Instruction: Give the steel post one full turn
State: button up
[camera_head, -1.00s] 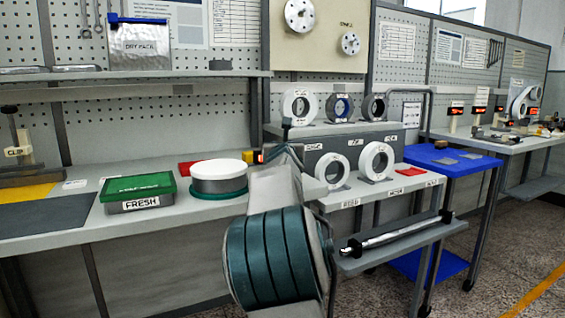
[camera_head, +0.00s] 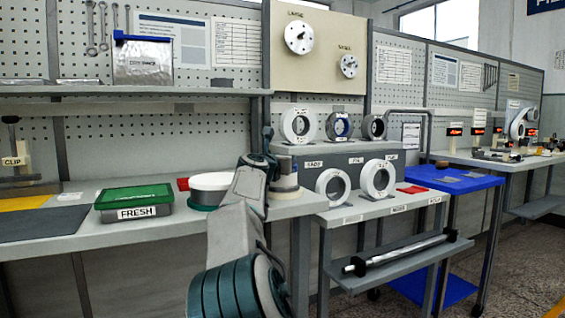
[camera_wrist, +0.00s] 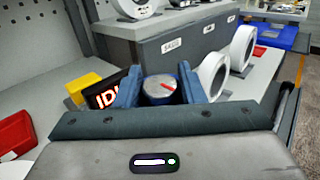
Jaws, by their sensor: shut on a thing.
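The steel post shows in the wrist view as a round grey metal top (camera_wrist: 160,87) with a red line across it. The line slants down to the right. My gripper (camera_wrist: 161,94) is shut on the post, with one blue-green finger at its left side and one at its right. The post's lower part is hidden behind the gripper body. A black display (camera_wrist: 104,95) with lit letters "IDL" stands just left of the left finger, partly covered by it. In the head view my arm hides the post.
A grey stepped stand (camera_head: 345,160) with several white rings is right of my arm. A green-lidded box (camera_head: 135,202) and a white round container (camera_head: 210,187) stand to the left. A red tray (camera_wrist: 14,138) is near the wrist view's left edge. A blue cart (camera_head: 450,175) stands further right.

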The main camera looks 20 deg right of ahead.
jog(key=shift+m+g+h, duration=0.3)
jog(key=shift+g, duration=0.1)
dwell(0.3)
jog(key=o, duration=1)
jog(key=b+v, duration=0.1)
jog(key=v, duration=1.3)
jog(key=shift+w, duration=0.1)
